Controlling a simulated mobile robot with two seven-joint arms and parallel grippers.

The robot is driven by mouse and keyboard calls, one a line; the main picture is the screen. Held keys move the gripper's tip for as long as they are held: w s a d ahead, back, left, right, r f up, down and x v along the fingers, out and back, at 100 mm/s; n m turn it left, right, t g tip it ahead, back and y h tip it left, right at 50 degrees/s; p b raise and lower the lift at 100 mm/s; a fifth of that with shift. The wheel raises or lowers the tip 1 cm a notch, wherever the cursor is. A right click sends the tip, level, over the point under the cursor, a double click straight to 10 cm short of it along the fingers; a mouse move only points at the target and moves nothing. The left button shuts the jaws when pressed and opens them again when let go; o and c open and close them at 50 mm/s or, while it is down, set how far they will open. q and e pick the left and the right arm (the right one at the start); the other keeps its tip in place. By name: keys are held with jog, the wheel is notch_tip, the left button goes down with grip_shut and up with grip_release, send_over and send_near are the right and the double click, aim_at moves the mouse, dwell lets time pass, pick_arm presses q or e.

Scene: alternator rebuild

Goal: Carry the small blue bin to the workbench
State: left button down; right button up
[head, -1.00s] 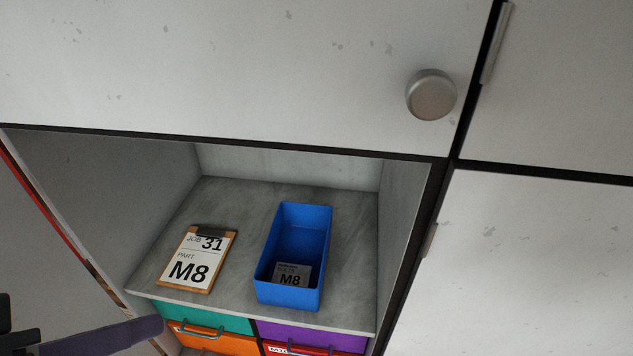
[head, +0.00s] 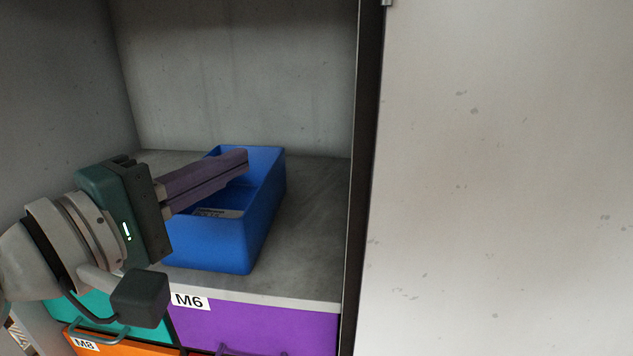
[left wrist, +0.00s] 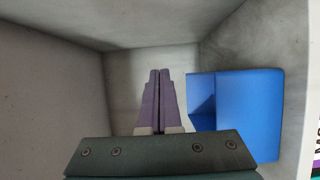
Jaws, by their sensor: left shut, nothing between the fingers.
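The small blue bin (head: 222,243) stands upright on the grey shelf inside the cabinet. A pale card lies in the bin and is partly hidden. In the left wrist view the bin (left wrist: 248,110) is to the right of the fingers. My left gripper (head: 246,160) is shut and empty. In the head view its purple fingers pass in front of the bin's left part and opening. The wrist view shows the fingers (left wrist: 160,76) pressed together, with a gap between them and the bin. My right gripper is not in view.
The shelf (head: 310,210) has bare room to the right of the bin, up to the cabinet's dark side edge. Below are purple (head: 255,325), teal and orange drawers with handles. A pale door panel (head: 500,180) fills the right side.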

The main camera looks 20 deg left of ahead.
pick_arm(q)
jog(key=w+a+b, duration=0.5)
jog(key=a+b, duration=0.1)
jog(key=a, duration=0.3)
jog(key=w+a+b, duration=0.4)
jog(key=a+b, duration=0.3)
jog(key=a, duration=0.2)
notch_tip(320, 180, down, 10)
jog(key=shift+w+a+r+b, duration=0.1)
jog(key=shift+w+r+b, duration=0.1)
jog(key=shift+b, duration=0.95)
jog(key=shift+s+f, duration=0.1)
jog(key=shift+f, duration=0.2)
jog(key=shift+s+d+r+p, duration=0.15)
jog(key=shift+d+r+p, duration=0.05)
jog(key=shift+d+p, duration=0.2)
